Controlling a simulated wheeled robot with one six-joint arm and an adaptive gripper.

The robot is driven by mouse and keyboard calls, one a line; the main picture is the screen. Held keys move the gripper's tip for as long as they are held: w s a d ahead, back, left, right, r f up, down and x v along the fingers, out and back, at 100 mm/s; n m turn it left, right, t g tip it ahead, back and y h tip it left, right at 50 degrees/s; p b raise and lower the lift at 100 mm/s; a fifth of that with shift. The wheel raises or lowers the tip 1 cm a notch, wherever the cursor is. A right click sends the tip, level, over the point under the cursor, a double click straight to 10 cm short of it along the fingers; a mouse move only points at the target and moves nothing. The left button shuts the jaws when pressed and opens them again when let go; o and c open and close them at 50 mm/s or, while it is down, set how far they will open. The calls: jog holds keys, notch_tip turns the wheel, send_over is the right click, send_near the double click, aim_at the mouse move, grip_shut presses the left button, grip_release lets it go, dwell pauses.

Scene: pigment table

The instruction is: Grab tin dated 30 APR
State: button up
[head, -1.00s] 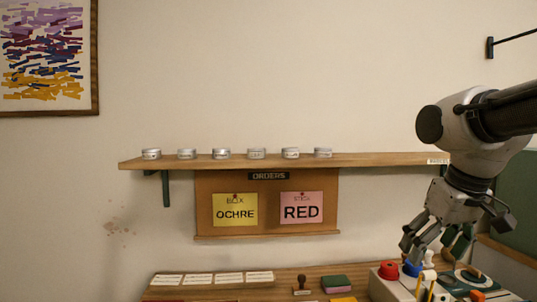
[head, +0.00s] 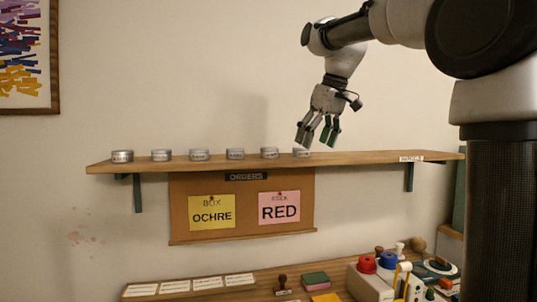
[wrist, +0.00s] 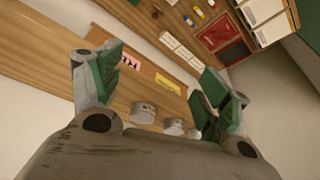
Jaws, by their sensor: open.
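Several small round silver tins stand in a row on a wooden wall shelf (head: 340,159), from the leftmost tin (head: 122,156) to the rightmost tin (head: 301,153). Their pale front labels are too small to read, so I cannot tell which is dated 30 APR. My gripper (head: 319,146) is open and empty, just above and in front of the rightmost tin, partly covering it. In the wrist view my open gripper (wrist: 160,72) has its green-padded fingers apart.
An orders board (head: 240,215) with a yellow OCHRE card (head: 212,212) and a pink RED card (head: 279,208) hangs under the shelf. The table below holds pale cards (head: 190,285), a stamp (head: 282,283) and a box with coloured knobs (head: 372,285). The shelf's right part is clear.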

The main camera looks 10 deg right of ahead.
aim_at(269, 153)
jog(key=w+a+r+n+y, duration=0.1)
jog(key=w+a+r+n, duration=0.15)
jog(key=w, duration=0.45)
jog(key=w+a+r+n, duration=0.1)
jog(key=w+a+n, duration=0.15)
jog(key=w, duration=0.45)
jog(key=shift+m+g, duration=0.3)
jog(key=shift+m, duration=0.2)
jog(key=w+a+f, duration=0.1)
jog(key=f, duration=0.1)
jog(key=w+a+f, duration=0.1)
jog(key=f, duration=0.1)
jog(key=w+a+f, duration=0.1)
jog(key=f, duration=0.1)
jog(key=shift+w+a+f, duration=0.1)
jog(key=shift+a+f, duration=0.1)
jog(key=c, duration=1.1)
